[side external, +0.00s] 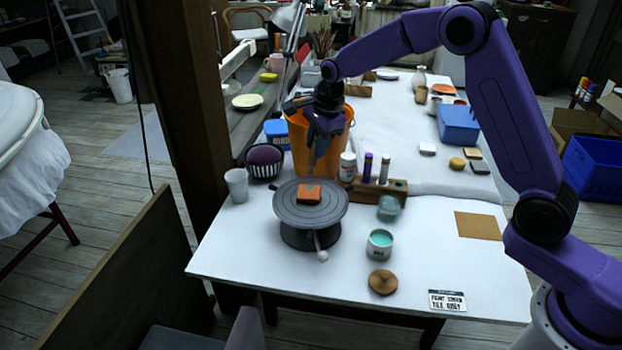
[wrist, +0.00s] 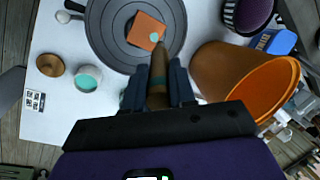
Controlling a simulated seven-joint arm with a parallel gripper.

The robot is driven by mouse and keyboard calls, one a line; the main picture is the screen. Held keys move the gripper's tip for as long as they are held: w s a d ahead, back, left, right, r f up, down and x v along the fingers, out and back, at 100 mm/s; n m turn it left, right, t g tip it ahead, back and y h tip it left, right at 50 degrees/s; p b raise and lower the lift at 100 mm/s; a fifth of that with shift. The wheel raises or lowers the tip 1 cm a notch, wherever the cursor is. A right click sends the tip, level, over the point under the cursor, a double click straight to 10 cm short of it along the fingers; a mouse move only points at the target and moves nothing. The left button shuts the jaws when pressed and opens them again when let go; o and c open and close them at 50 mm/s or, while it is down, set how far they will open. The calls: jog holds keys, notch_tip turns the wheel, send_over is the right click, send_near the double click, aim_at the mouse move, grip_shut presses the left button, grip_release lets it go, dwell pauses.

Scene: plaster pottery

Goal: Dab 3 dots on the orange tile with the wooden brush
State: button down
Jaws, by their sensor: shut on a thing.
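The orange tile (side external: 310,195) lies on the round grey turntable (side external: 285,210); the wrist view shows the tile (wrist: 143,24) and turntable (wrist: 112,45) too. My gripper (side external: 322,128) is above and behind the tile, shut on the wooden brush (wrist: 158,72), which points down towards the tile. In the wrist view a teal spot (wrist: 154,37) shows at the tile's edge by the brush's end. I cannot tell whether it is paint on the tile or the wet tip, or whether they touch. An open white jar of teal paint (side external: 380,244) stands front right of the turntable.
A large orange bucket (side external: 342,140) stands close behind my gripper. A wooden block with bottles (side external: 395,186) and a glass jar (side external: 389,208) are right of the turntable. A wooden lid (side external: 382,282) lies in front. A white cup (side external: 237,186) and a striped bowl (side external: 263,168) stand left.

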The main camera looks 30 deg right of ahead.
jog(key=shift+s+a+f, duration=0.35)
jog(key=shift+a+f, duration=0.4)
jog(key=shift+f, duration=0.15)
jog(key=shift+s+a+f, duration=0.3)
jog(key=shift+a+f, duration=0.45)
jog(key=shift+f, duration=0.1)
jog(key=shift+f, duration=0.5)
jog(key=shift+r, duration=0.15)
dwell(0.6)
notch_tip(320, 180, up, 4)
jog(key=shift+r, duration=0.15)
dwell(0.4)
dwell(0.8)
